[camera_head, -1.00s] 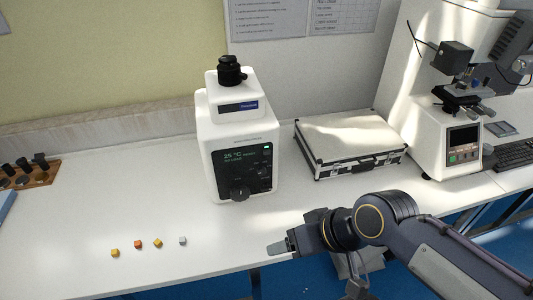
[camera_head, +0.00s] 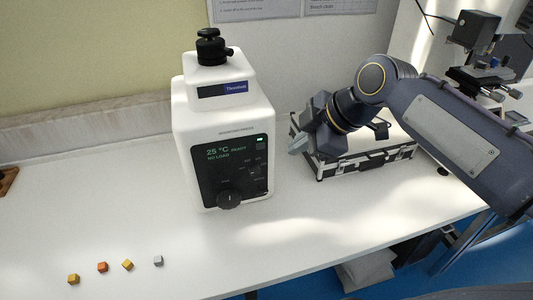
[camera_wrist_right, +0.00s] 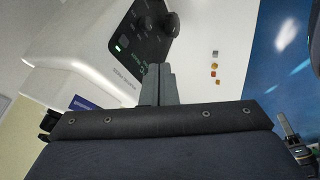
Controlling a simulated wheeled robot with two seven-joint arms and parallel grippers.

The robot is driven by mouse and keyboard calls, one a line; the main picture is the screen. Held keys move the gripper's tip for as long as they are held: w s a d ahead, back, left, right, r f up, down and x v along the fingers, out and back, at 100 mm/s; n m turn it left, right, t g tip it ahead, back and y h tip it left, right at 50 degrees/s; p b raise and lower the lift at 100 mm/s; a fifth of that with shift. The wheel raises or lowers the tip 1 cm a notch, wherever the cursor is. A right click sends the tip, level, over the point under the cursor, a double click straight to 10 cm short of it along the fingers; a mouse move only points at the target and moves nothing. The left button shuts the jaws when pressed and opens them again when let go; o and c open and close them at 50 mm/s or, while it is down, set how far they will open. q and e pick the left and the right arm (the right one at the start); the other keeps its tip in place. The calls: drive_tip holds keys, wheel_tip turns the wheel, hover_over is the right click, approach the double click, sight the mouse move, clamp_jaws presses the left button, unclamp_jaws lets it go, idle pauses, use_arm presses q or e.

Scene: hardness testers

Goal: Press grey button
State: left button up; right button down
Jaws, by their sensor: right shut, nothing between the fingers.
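A white bench device (camera_head: 222,115) stands on the table with a dark front panel (camera_head: 231,169). The panel has a lit display, a small green light, a black knob (camera_head: 229,199) and small dark buttons; I cannot tell which one is grey. My right gripper (camera_head: 296,146) is shut and empty, just right of the device and in front of the case, apart from the panel. In the right wrist view its closed fingers (camera_wrist_right: 158,84) point toward the panel (camera_wrist_right: 143,35), with the knob (camera_wrist_right: 172,24) beyond. My left gripper is not in view.
A silver and white case (camera_head: 365,163) lies right of the device, partly hidden by my right arm. Several small cubes (camera_head: 103,267) lie at the front left. A microscope-like tester (camera_head: 478,60) stands at the far right. The table in front of the device is clear.

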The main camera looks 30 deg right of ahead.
sight(260, 146)
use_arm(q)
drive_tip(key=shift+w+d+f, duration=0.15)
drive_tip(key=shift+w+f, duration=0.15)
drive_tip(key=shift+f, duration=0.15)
use_arm(e)
drive_tip(key=shift+w+d+n, duration=0.5)
drive_tip(key=shift+w+n, duration=0.1)
drive_tip(key=shift+w, duration=0.1)
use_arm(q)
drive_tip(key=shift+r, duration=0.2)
use_arm(e)
drive_tip(key=w+a+f, duration=0.1)
drive_tip(key=w+f, duration=0.7)
drive_tip(key=w, duration=0.1)
drive_tip(key=shift+w+a, duration=0.2)
drive_tip(key=shift+a, duration=0.15)
